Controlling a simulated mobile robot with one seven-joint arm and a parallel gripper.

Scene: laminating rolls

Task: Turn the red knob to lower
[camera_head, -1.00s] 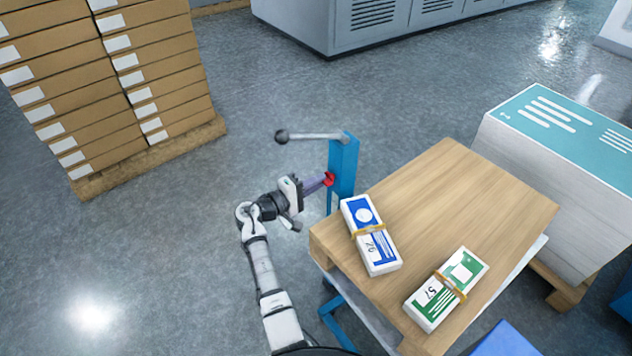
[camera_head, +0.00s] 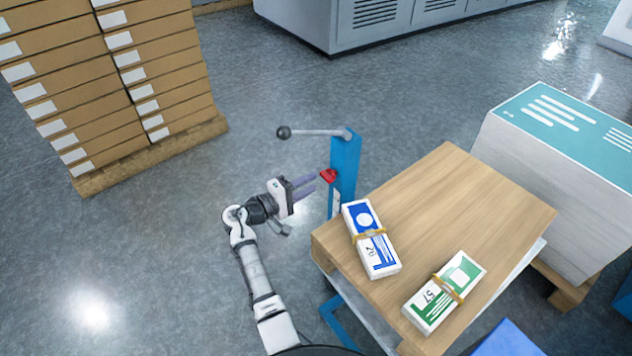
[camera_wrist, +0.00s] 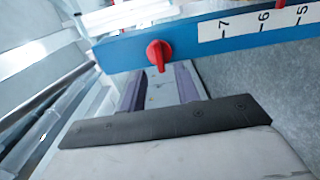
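The red knob (camera_head: 328,176) sits on the side of the blue post (camera_head: 345,165) beside the wooden table. In the wrist view the red knob (camera_wrist: 159,53) is on the blue bar (camera_wrist: 180,42), its grip ridge pointing roughly down the picture. My gripper (camera_head: 311,186) is just left of the knob, with a small gap between fingertips and knob. In the wrist view my gripper (camera_wrist: 160,82) has its two purple fingers apart and nothing between them. The knob lies ahead of the fingers, about centred.
A lever with a dark ball (camera_head: 284,132) juts left from the post's top. The wooden tabletop (camera_head: 460,190) carries a blue-white bundle (camera_head: 372,240) and a green-white bundle (camera_head: 444,292). A white scale (camera_wrist: 250,22) shows 7, 6 and 5. Open floor lies left of my arm.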

